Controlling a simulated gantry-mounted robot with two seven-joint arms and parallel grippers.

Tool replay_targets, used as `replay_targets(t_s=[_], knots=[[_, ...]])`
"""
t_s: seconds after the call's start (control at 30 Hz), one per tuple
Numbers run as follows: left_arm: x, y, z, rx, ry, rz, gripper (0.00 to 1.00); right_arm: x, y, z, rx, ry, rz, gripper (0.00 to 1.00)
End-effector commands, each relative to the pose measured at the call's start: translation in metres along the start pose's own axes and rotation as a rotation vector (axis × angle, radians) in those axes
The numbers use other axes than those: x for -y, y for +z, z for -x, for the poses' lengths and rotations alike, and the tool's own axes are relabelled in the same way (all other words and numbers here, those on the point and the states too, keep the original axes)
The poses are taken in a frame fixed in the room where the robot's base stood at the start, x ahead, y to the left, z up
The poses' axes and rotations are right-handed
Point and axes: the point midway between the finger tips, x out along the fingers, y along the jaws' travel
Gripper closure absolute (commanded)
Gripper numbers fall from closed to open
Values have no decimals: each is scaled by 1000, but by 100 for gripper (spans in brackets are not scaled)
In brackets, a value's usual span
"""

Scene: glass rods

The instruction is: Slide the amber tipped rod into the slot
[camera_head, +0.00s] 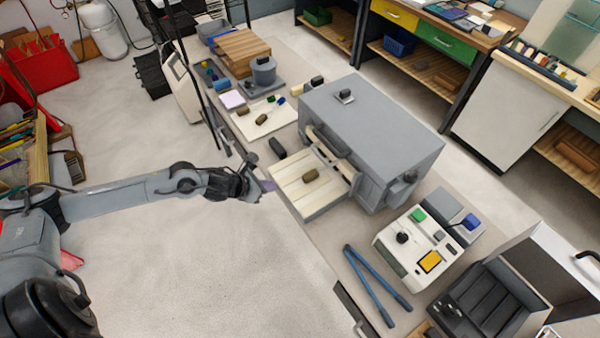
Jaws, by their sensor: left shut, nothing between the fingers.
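My left gripper (264,187) is at the front edge of the bench, just left of a cream slatted tray (291,186). It is shut and empty, with a small purple patch at its fingertips that I cannot identify. A short brown cylinder (310,176) lies on the tray, in front of a grey box-shaped machine (372,125). I cannot make out an amber tip on any rod, nor which opening is the slot. My right gripper is not in view.
A cream control box (402,259) with coloured buttons and a dark ribbed bin (489,308) stand right of the blue rods. A white board (264,118) with small parts lies behind the tray. The floor left of the bench is mostly clear.

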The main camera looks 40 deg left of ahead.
Motion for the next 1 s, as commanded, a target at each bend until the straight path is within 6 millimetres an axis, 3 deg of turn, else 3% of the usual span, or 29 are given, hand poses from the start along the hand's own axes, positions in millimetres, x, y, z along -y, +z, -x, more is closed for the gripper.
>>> replay_targets(t_s=[0.27,0.77,1.0], knots=[[0,2,-18,3,-1,7,100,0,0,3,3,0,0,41],[2,3,-100,2,-3,7,100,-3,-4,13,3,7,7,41],[1,24,-118,2,-2,4,100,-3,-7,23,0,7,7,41]])
